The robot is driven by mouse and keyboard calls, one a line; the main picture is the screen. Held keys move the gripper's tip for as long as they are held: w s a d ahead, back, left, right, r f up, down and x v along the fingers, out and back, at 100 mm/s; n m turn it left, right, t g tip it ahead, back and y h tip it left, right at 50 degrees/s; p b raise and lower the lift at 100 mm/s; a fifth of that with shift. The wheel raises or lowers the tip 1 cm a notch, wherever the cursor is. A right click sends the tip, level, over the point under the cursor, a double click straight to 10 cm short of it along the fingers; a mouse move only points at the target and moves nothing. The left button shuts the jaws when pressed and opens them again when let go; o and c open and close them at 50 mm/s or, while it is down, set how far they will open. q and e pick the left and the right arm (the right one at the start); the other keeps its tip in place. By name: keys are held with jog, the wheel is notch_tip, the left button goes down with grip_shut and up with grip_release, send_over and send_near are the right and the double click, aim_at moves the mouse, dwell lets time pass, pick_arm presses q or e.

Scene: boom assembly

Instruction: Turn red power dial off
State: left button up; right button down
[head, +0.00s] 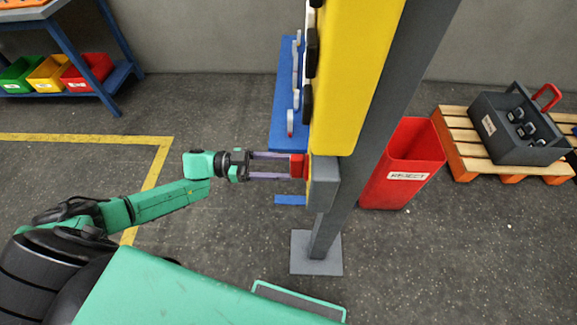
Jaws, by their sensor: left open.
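The red power dial (298,166) sticks out to the left from a grey box (323,184) on the post, low beside the yellow panel. My left gripper (288,167) reaches in from the left, level with the dial. Its two long fingers are apart, one along the upper side and one along the lower side, with the tips at the dial. I cannot tell whether they touch it. The dial's marking and turned position are not readable from here. My right gripper is not in view.
A yellow panel (352,75) and a blue board (285,100) with hanging tools are on the grey post (375,110). A red reject bin (403,165) stands right of it, then a pallet (470,150) with a dark toolbox (515,130). A blue rack (85,60) is at left.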

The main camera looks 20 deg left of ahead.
pick_arm(q)
jog(key=b+v, duration=0.2)
jog(key=v, duration=1)
jog(key=shift+a+b, duration=0.2)
jog(key=shift+b, duration=0.1)
jog(key=shift+f, duration=0.1)
